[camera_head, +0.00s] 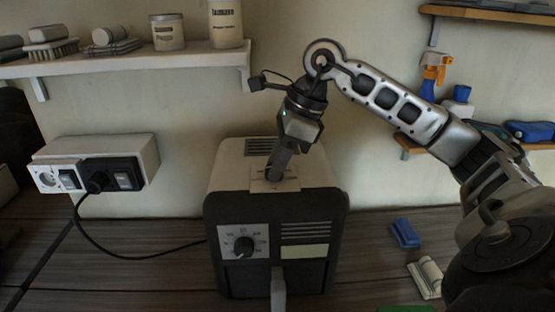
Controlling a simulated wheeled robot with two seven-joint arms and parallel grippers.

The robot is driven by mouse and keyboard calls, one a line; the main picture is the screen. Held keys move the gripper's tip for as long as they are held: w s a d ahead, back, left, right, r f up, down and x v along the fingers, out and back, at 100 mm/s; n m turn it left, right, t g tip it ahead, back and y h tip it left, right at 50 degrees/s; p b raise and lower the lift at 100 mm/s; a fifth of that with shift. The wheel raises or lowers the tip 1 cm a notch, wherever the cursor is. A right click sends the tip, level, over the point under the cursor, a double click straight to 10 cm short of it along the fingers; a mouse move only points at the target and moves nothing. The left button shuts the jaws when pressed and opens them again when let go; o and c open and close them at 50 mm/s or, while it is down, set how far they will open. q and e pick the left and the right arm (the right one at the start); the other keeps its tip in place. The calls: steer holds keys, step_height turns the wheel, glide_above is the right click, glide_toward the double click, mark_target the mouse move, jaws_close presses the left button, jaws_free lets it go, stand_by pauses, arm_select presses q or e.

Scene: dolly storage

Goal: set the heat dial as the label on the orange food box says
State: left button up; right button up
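The heat dial (244,247) is a dark round knob on a pale square plate with printed marks, on the lower left of the appliance front. The appliance (335,225) is a boxy unit with a dark front and beige top. My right gripper (276,174) points down at the pale plate on the appliance's top, above and behind the dial. Its fingers show as one dark narrow shape, so I cannot tell whether they are apart or touching the plate. No orange food box is in view. My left gripper is not in view.
A wall socket box (150,157) with a black plug and cable is at left. A shelf (200,57) holds canisters and brushes. A blue object (404,233) and a pale object (426,278) lie on the counter at right. A grey upright piece (278,288) stands before the appliance.

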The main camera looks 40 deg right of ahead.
steer(key=c, duration=0.3)
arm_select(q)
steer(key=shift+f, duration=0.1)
